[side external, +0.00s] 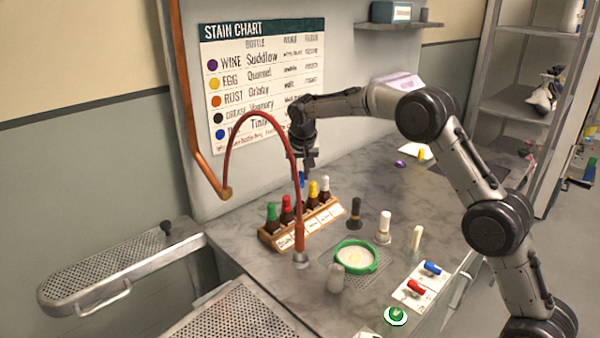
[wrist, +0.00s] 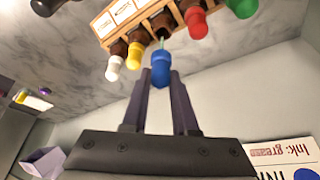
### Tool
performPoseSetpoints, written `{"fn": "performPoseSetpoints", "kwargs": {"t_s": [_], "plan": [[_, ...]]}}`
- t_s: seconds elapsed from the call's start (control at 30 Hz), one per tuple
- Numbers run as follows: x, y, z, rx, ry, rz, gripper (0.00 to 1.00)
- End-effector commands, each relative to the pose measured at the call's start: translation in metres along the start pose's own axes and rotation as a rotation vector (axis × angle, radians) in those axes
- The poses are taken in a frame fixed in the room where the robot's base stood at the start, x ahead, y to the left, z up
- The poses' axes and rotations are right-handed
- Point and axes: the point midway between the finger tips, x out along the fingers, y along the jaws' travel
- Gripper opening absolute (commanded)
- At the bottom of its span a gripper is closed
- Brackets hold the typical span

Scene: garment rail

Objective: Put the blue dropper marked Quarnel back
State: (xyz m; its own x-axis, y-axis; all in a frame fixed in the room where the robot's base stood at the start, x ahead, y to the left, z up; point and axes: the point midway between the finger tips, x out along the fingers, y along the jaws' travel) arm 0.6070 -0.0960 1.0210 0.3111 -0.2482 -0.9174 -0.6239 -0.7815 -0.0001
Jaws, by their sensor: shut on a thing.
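My gripper (side external: 306,160) is shut on the blue dropper (side external: 301,180) above the wooden rack (side external: 283,243). In the wrist view the dropper's blue bulb (wrist: 160,72) sits between my fingertips (wrist: 161,82), with its thin glass tip pointing to the rack. The rack holds brown bottles with green (side external: 271,211), red (side external: 286,203), yellow (side external: 313,190) and white (side external: 325,184) tops. An uncapped brown bottle (wrist: 162,20) stands between the red and yellow ones, close to the tip. I cannot tell whether the tip is inside its neck. No name is readable on the dropper.
A red hose (side external: 228,150) arches in front of the rack. A black-topped bottle (side external: 355,212), a white-topped bottle (side external: 384,226) and a green-rimmed dish (side external: 356,258) stand nearby. The stain chart (side external: 262,85) on the wall lists Quarnel beside a yellow dot.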

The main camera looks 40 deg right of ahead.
Motion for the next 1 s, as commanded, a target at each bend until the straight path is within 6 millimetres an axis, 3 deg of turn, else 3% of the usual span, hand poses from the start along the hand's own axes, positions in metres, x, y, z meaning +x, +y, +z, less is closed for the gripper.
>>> {"fn": "performPoseSetpoints", "kwargs": {"t_s": [1.0], "plan": [[0.014,0.000,0.006,0.000,0.000,0.000,0.00]]}}
